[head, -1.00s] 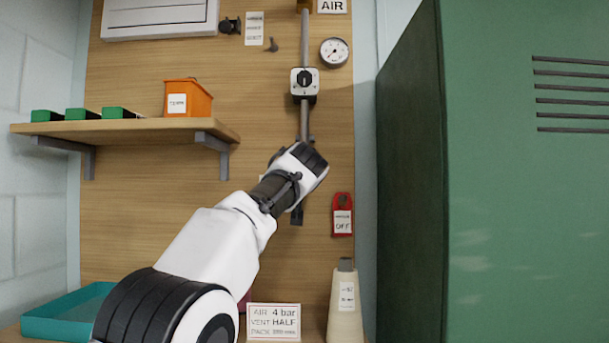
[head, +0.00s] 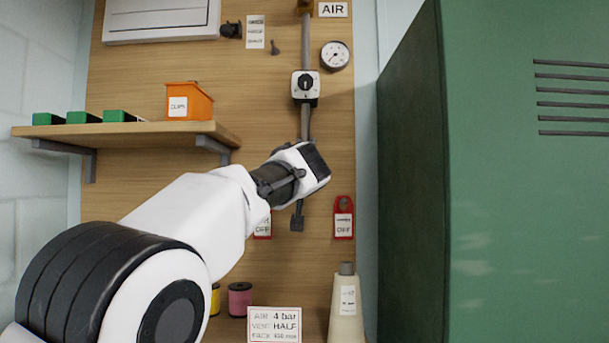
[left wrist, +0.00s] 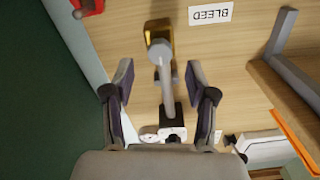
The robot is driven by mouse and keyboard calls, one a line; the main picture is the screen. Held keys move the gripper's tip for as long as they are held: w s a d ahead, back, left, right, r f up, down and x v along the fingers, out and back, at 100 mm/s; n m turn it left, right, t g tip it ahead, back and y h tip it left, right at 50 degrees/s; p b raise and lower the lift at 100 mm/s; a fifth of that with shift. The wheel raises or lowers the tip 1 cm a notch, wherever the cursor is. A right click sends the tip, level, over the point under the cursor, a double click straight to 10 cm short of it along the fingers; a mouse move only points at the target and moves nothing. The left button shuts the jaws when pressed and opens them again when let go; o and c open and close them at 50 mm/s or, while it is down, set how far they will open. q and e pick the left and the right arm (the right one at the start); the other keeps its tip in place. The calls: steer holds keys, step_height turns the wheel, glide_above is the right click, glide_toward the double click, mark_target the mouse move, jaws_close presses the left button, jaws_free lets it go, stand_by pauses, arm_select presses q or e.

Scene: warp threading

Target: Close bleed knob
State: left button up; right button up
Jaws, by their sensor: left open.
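In the left wrist view a brass fitting with a rounded grey end, apparently the bleed knob (left wrist: 160,50), is on the wooden board near an upside-down BLEED label (left wrist: 210,13). My left gripper (left wrist: 160,72) is open, with one finger on each side of the grey part and visible gaps between. I cannot tell how far the knob is turned. In the head view my left wrist hides the knob and most of the gripper. My right gripper is in neither view.
Above my wrist are a pipe with a black-knobbed regulator (head: 305,85) and a round gauge (head: 335,55). A red OFF tag (head: 343,218) hangs to the right. A shelf (head: 120,133) is left, a green cabinet (head: 520,200) right. A cone (head: 346,308) stands below.

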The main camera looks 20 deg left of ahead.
arm_select(q)
steer(key=v, duration=0.8)
steer(key=shift+s, duration=0.2)
steer(key=shift+w, duration=0.1)
steer(key=shift+r, duration=0.1)
